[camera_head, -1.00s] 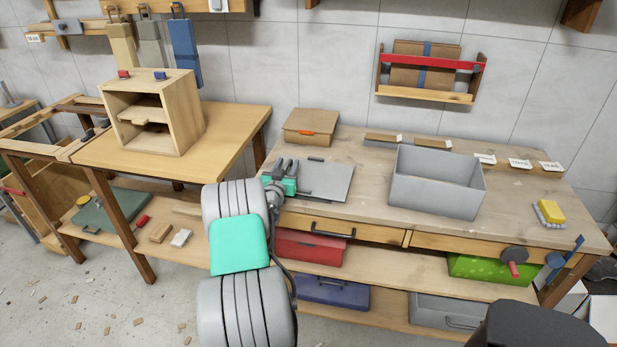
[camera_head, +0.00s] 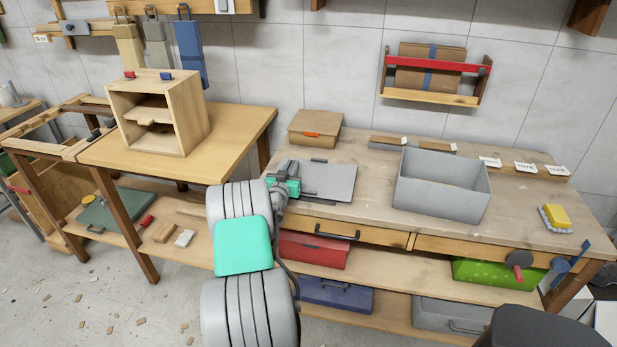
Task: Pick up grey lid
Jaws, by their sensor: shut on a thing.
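The grey lid (camera_head: 330,181) is a flat grey plate with a small dark handle near its back edge. It lies on or just above the wooden workbench, left of the open grey box. My gripper (camera_head: 294,186) is at the lid's left edge and shut on it. The fingertips are small and partly hidden by the gripper's own green and grey parts. I cannot tell whether the lid is raised off the bench.
The open grey box (camera_head: 441,187) stands on the workbench (camera_head: 376,210). A cardboard box (camera_head: 315,129) sits behind the lid. A yellow sponge-like block (camera_head: 556,217) is at the right. A wooden cabinet (camera_head: 160,113) stands on the left table. Bare bench lies between lid and grey box.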

